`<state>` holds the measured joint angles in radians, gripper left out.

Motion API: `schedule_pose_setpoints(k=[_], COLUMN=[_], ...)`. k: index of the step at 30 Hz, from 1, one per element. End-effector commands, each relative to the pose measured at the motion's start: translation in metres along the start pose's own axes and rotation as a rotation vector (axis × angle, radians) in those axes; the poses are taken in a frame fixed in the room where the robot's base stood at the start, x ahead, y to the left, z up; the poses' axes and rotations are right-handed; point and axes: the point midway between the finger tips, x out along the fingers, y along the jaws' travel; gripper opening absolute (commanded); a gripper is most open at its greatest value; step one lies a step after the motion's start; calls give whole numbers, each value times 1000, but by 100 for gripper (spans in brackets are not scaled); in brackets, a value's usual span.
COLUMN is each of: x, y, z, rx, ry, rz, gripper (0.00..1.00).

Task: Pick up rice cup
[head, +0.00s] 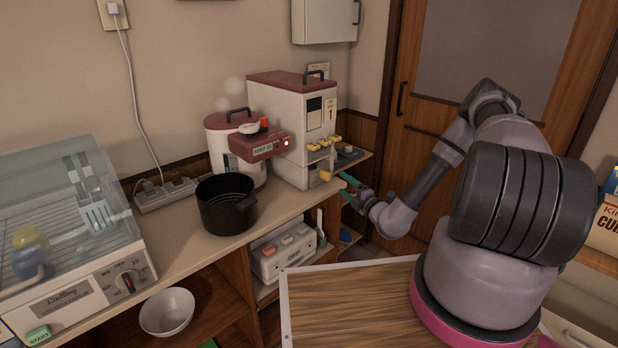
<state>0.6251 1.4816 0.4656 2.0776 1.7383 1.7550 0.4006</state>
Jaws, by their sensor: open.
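A white rice dispenser (300,122) with a dark red top stands on the counter, with several yellow levers on its front. A small yellow-orange piece (327,176) shows at the opening near its base. It may be the rice cup or its handle, but it is too small to be sure. My gripper (347,187) is at the end of my arm, just right of this piece, with its teal fingers open and pointing left toward it. I cannot tell whether the fingers touch it or are around it.
A white and red rice cooker (232,150) stands left of the dispenser. A black pot (226,204) sits before it. A dish dryer (75,235) is at the far left. A white bowl (167,312) is on the lower shelf. A wood-topped table (345,305) fills the front.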

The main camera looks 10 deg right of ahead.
Motion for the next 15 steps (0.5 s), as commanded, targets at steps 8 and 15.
schedule_pose_setpoints(k=[8, 15], x=[25, 52], y=[-12, -12], z=[3, 4], rx=[34, 34], ry=[-36, -35], rz=[-14, -16], gripper=[75, 75])
